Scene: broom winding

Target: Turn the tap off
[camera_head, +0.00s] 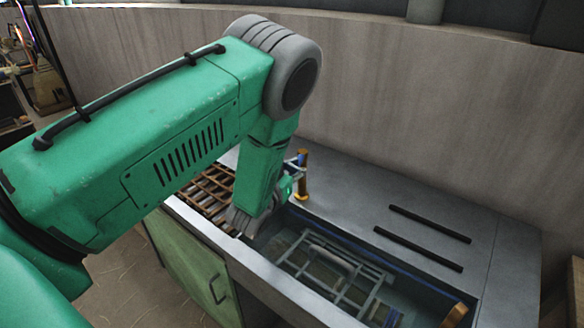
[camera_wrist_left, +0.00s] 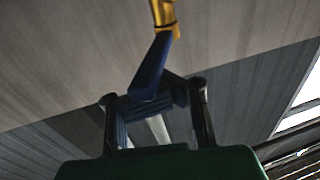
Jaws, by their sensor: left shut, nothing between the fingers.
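The tap (camera_head: 303,182) is a brass post with a blue part near its top, standing on the back edge of the sink. In the left wrist view, the brass tap (camera_wrist_left: 164,14) shows at the top, with a blue lever (camera_wrist_left: 152,68) slanting down from it. My left gripper (camera_head: 287,187) is just left of the tap, partly hidden behind my forearm. In the wrist view, the left gripper (camera_wrist_left: 153,99) is shut and empty, its blue pads close to or touching the lever's lower end; I cannot tell which. My right gripper is out of view.
The sink basin (camera_head: 405,290) holds a metal rack (camera_head: 335,265). A wooden slatted rack (camera_head: 208,190) lies left of the basin. Two black bars (camera_head: 418,248) lie on the counter (camera_head: 365,195), which is otherwise clear at the right. A curved wall (camera_head: 420,130) stands behind.

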